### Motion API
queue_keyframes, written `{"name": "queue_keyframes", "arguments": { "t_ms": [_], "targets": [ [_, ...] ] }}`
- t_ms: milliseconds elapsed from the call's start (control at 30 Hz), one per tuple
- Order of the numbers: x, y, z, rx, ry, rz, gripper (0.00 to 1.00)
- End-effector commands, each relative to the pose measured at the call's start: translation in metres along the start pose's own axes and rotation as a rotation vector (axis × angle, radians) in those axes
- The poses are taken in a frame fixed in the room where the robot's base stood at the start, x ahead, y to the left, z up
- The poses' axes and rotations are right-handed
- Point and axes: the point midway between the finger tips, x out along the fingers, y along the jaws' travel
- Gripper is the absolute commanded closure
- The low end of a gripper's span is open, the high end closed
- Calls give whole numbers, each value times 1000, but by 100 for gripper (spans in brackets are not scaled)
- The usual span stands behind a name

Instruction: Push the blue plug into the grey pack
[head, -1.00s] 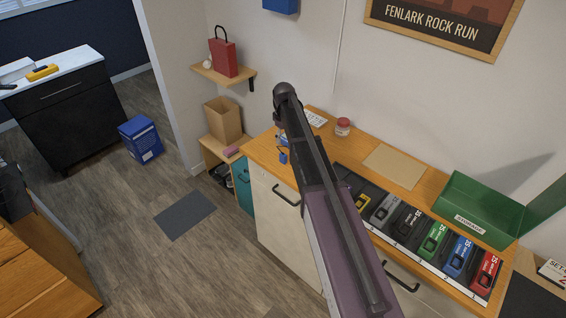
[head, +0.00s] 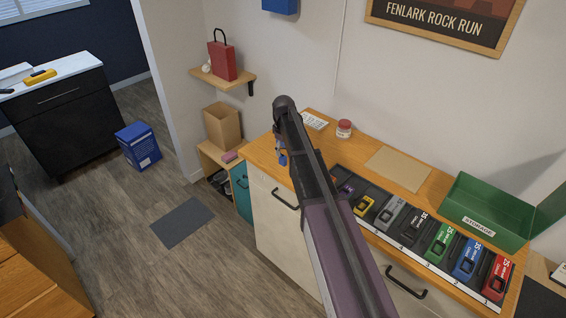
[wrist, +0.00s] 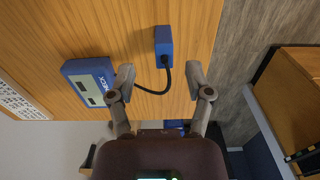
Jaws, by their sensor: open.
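The blue plug (wrist: 163,42) is a small blue block with a black cable, over the wooden counter close to its edge in the wrist view. The cable curves back to a blue box (wrist: 88,82) with lettering. My gripper (wrist: 163,76) is open, its two fingers spread apart with the plug ahead of the gap and the cable crossing it. I see nothing held. In the head view a small blue piece (head: 282,159) shows beside my arm, which hides most of the gripper. The grey pack (head: 389,213) sits in the dark tray among other packs.
The tray row also has purple, yellow (head: 364,206), black (head: 413,229), green (head: 440,242), blue (head: 467,258) and red (head: 496,277) packs. A green storage bin (head: 478,227), tan board (head: 398,170) and red-lidded jar (head: 344,128) stand on the counter.

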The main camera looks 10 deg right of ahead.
Motion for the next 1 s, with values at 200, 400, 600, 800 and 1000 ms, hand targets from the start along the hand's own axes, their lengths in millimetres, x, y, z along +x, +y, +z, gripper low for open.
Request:
{"name": "queue_keyframes", "arguments": {
  "t_ms": [200,400,600,800,1000],
  "targets": [
    [0,0,0,0,0,0,34],
    [7,-1,0,0,0,0,34],
    [22,-2,1,0,0,0,34],
    [37,-4,1,0,0,0,34],
    [49,-5,0,-1,0,0,34]
  ]
}}
